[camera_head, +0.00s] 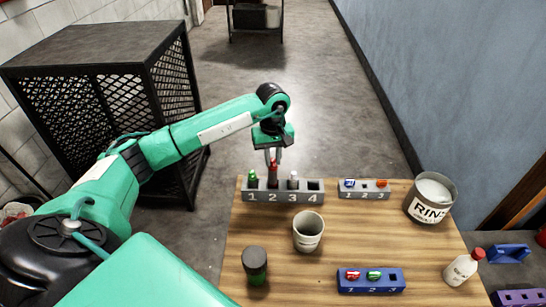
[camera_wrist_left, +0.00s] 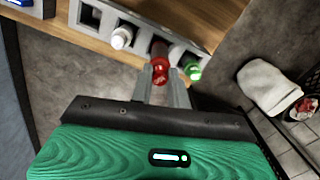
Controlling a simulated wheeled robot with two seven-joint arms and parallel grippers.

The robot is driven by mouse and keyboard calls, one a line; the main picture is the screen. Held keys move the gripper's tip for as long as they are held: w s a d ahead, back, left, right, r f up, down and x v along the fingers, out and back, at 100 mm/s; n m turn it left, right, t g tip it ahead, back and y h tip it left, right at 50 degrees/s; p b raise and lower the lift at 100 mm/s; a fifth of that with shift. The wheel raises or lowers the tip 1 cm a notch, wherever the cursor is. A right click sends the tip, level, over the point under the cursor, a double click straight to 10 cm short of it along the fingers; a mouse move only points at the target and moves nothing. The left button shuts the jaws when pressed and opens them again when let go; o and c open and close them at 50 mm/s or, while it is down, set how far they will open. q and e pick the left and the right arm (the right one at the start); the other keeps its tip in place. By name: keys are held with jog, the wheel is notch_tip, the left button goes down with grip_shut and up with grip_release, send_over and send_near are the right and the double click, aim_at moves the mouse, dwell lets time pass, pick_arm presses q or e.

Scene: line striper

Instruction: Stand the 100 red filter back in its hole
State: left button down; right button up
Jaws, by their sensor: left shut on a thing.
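The red filter (camera_head: 273,168) is upright at the second hole of the grey four-hole rack (camera_head: 262,197); it also shows in the left wrist view (camera_wrist_left: 160,72). My left gripper (camera_head: 274,157) comes down from above and is shut on its red top. I cannot tell how deep the filter's lower end sits in the hole. A green-topped filter (camera_head: 253,178) stands in hole 1 and a white-topped one (camera_head: 293,180) in hole 3. Hole 4 (camera_head: 314,186) is empty. My right gripper is not in view.
A grey three-hole rack (camera_head: 352,193) and a rinse bucket (camera_head: 431,199) stand to the right. A grey cup (camera_head: 308,231), dark jar (camera_head: 255,266), blue rack (camera_head: 371,289) and white bottle (camera_head: 461,268) stand nearer. Bare wood lies between them.

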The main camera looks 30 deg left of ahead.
aim_at(273, 165)
pick_arm(q)
jog(key=shift+f+b, duration=2.55)
dwell(0.9)
jog(key=c, duration=1.8)
grip_release()
jog(key=o, duration=0.9)
jog(key=shift+c, duration=0.2)
jog(key=shift+r, duration=0.1)
jog(key=shift+r+p, duration=1.35)
jog(key=shift+r, duration=2.1)
